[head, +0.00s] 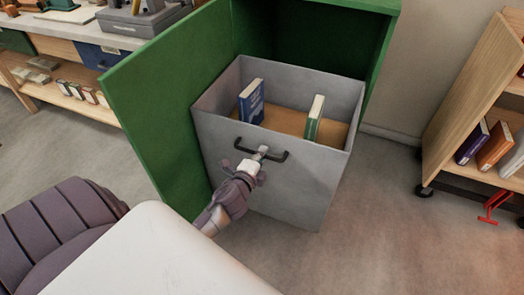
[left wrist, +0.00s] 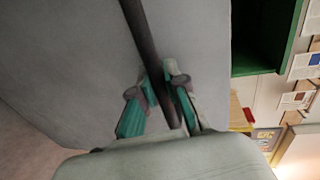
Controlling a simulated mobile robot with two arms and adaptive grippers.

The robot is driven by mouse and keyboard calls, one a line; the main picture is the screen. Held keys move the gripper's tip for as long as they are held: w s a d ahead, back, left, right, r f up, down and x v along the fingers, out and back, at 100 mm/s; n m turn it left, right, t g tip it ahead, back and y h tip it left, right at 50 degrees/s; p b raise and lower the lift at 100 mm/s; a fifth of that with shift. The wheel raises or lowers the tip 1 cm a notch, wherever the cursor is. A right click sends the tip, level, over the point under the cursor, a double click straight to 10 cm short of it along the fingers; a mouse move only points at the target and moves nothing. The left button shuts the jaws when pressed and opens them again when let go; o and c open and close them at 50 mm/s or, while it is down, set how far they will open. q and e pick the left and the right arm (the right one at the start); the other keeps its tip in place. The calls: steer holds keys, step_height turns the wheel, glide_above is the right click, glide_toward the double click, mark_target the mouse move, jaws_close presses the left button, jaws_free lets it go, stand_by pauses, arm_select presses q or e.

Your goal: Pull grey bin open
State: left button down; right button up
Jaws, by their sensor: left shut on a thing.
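The grey bin (head: 300,185) is pulled out from the green cabinet (head: 165,95), its open top showing. Inside it, a blue book (head: 252,102) and a green book (head: 314,118) stand on a tan bottom. A dark bar handle (head: 276,157) is on its front. My left gripper (head: 260,155) is at the handle. In the left wrist view, the fingers of my left gripper (left wrist: 162,90) are shut around the dark handle (left wrist: 138,28), close to the bin's grey front (left wrist: 70,60). My right gripper is in neither view.
The green cabinet door stands open at the left of the bin. A wooden cart (head: 470,90) on casters with books stands at the right, a red item (head: 494,206) by it. A bench (head: 70,60) is at the back left. Floor at the bin's right is clear.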

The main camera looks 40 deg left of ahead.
arm_select(q)
steer(key=c, duration=1.3)
jaws_free()
steer(key=shift+o, duration=0.6)
steer(key=v, duration=1.2)
steer(key=shift+f, duration=0.1)
